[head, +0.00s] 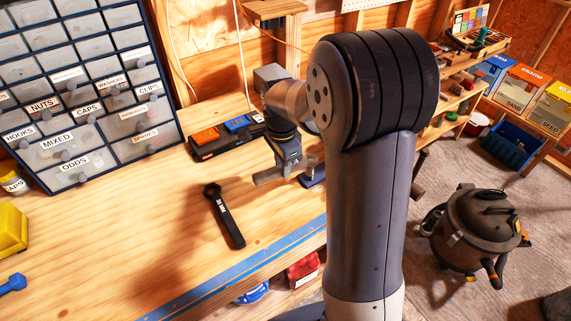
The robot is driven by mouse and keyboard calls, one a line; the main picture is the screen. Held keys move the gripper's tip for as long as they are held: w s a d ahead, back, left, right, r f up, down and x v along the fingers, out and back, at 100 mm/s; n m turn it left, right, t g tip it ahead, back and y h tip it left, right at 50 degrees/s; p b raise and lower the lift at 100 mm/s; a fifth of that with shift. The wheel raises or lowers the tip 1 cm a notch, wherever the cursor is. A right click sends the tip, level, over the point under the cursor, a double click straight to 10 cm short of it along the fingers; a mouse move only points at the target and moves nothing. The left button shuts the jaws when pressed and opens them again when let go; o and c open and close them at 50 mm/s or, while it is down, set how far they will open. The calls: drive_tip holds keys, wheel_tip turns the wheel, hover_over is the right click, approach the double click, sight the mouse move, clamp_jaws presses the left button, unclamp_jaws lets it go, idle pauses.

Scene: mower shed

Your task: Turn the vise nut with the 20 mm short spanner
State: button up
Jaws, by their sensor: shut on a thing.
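A black spanner (224,215) lies flat on the wooden bench, with a white size label on its shaft that is too small to read surely. My gripper (284,172) is right of the spanner and apart from it, low over the bench. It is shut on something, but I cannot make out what. Grey metal parts show around the fingers, and I cannot tell gripper from held thing there. My arm hides much of that area, and I cannot see the vise nut.
A labelled drawer cabinet (82,95) stands at the back left. A black case with orange and blue parts (222,133) lies behind the spanner. A shop vacuum (475,230) stands on the floor at right. The front bench is mostly clear.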

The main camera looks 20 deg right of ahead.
drive_tip(key=shift+r, duration=0.1)
drive_tip(key=shift+r+p, duration=1.45)
drive_tip(key=shift+r, duration=0.5)
